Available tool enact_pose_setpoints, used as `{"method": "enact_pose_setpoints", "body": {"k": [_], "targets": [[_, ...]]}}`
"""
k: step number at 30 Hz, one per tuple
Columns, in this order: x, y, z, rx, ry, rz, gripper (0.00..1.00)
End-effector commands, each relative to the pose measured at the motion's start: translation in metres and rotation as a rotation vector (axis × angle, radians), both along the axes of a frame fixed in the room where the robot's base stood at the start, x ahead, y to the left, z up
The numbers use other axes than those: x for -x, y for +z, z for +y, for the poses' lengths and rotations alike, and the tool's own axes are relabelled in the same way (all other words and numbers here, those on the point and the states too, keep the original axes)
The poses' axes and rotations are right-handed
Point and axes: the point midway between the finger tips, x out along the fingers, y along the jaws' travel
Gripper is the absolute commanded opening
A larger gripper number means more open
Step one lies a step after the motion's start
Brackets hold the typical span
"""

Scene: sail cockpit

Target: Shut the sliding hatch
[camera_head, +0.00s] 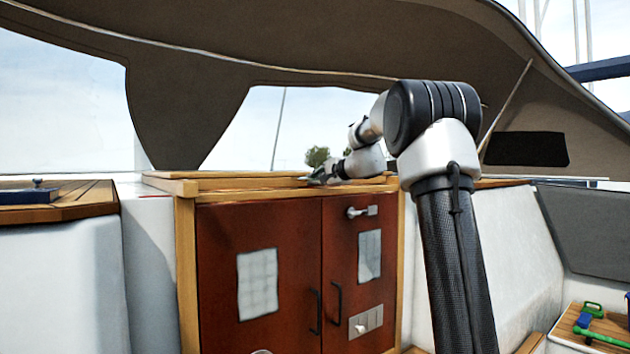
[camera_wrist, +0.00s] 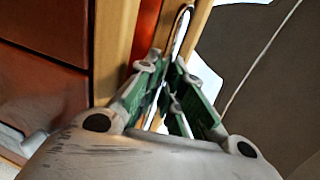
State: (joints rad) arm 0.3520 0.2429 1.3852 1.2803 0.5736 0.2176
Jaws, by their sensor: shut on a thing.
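The sliding hatch (camera_head: 230,175) is a low, wood-edged panel on top of the companionway, seen nearly edge-on in the head view. How far it is open is hard to tell. My gripper (camera_head: 312,179) is at the hatch's front edge, above the doors. In the wrist view my gripper (camera_wrist: 168,68) has its green-padded fingers close together. The fingers partly hide the handle's lower end.
Two shut red-brown doors (camera_head: 290,240) with dark handles stand below the hatch in a wooden frame (camera_head: 186,270). A grey canopy (camera_head: 250,50) hangs over the hatch. A blue item (camera_head: 28,195) lies on the left ledge. Green and blue items (camera_head: 592,325) lie at the right.

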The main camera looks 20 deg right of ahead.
Motion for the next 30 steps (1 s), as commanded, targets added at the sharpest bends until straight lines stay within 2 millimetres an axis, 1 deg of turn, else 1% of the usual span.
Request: {"method": "enact_pose_setpoints", "body": {"k": [5,12,15,18,21,24,30], "targets": [[0.036,0.000,-0.008,0.000,-0.002,0.002,0.00],[0.093,0.000,-0.021,0.000,-0.004,0.001,0.00],[0.113,0.000,-0.025,0.001,-0.003,0.002,0.00],[0.128,-0.001,-0.027,0.001,-0.002,0.001,0.00],[0.137,-0.001,-0.029,0.001,-0.001,0.002,0.00],[0.142,-0.001,-0.030,0.000,0.000,0.002,0.00],[0.145,-0.002,-0.030,0.001,0.001,0.004,0.00]]}}
